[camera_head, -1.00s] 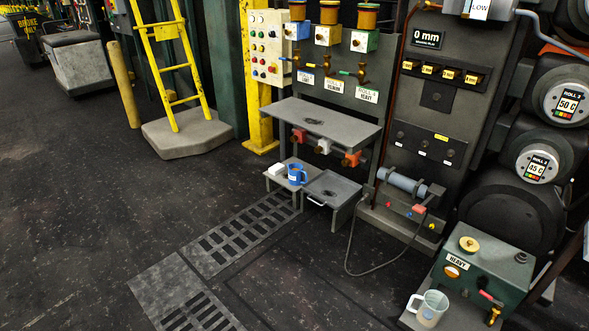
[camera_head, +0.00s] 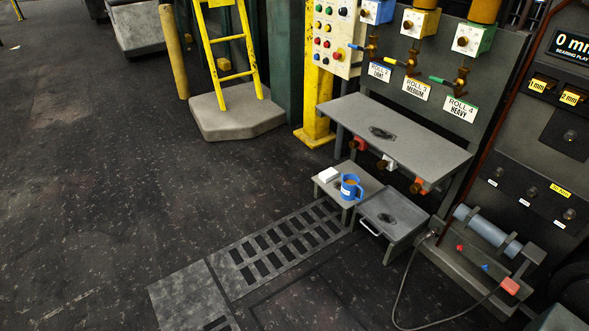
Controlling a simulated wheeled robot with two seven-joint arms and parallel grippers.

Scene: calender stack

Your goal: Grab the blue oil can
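The blue oil can (camera_head: 350,188) looks like a small blue mug-shaped can with a handle and a brownish top. It stands upright on a low grey stand (camera_head: 331,192), beside a small white block (camera_head: 328,174). Neither of my grippers shows in the head view, so nothing is seen holding the can.
A grey shelf (camera_head: 400,135) stands above and behind the can, with small valves under its edge. A grey drip tray (camera_head: 395,220) with a handle adjoins the stand at right. A floor grate (camera_head: 285,240) lies in front. Open dark floor (camera_head: 120,190) spreads to the left.

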